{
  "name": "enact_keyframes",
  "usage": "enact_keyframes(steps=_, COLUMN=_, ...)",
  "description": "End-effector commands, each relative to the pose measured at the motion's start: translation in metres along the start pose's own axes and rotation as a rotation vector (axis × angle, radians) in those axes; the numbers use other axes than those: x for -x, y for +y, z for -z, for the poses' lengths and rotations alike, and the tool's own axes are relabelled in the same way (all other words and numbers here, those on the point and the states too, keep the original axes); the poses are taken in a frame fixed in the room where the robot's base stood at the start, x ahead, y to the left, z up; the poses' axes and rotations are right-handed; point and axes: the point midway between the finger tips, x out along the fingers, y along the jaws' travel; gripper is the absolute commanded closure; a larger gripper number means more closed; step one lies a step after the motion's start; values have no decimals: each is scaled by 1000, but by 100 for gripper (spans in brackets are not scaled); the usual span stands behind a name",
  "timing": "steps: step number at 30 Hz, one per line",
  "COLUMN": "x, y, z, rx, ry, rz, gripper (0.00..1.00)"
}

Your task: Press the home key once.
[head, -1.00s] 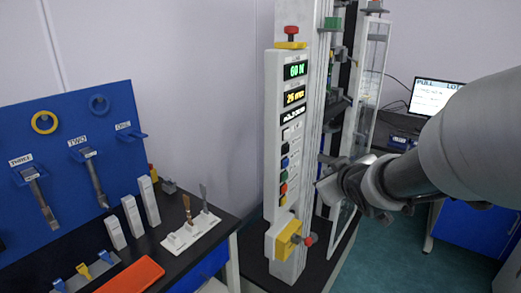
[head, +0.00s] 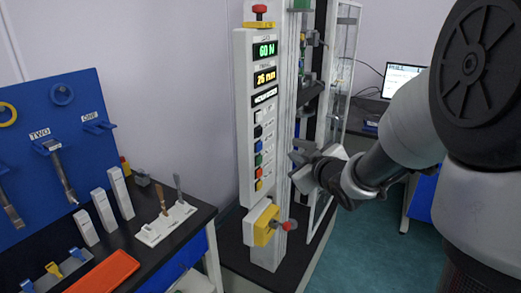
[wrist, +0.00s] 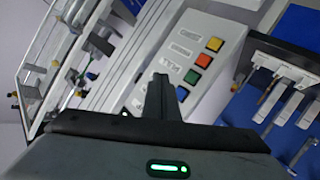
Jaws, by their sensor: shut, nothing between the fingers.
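The white control panel (head: 243,110) stands upright at the picture's centre in the head view, with a column of coloured keys. From top to bottom I see a white key (head: 258,116), a black key (head: 257,131), a blue key (head: 258,146), a green key (head: 258,160), an orange-red key and a yellow key. Labels are too small to read, so I cannot tell which is home. My gripper (head: 297,157) is shut and empty, right of the panel and apart from it. In the wrist view its fingers (wrist: 160,88) partly hide the key column; green (wrist: 192,77), red and yellow show.
The frame column and glass door (head: 340,70) stand behind my gripper. A black bench (head: 195,220) with tools is at left.

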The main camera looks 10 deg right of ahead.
Motion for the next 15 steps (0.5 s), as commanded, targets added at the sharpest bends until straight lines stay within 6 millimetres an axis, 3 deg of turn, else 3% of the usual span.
enact_keyframes(steps=9, x=-33, y=-26, z=21, rx=1, ry=3, rz=2, gripper=100)
enact_keyframes(steps=15, x=-45, y=-34, z=31, rx=0, ry=3, rz=0, gripper=100)
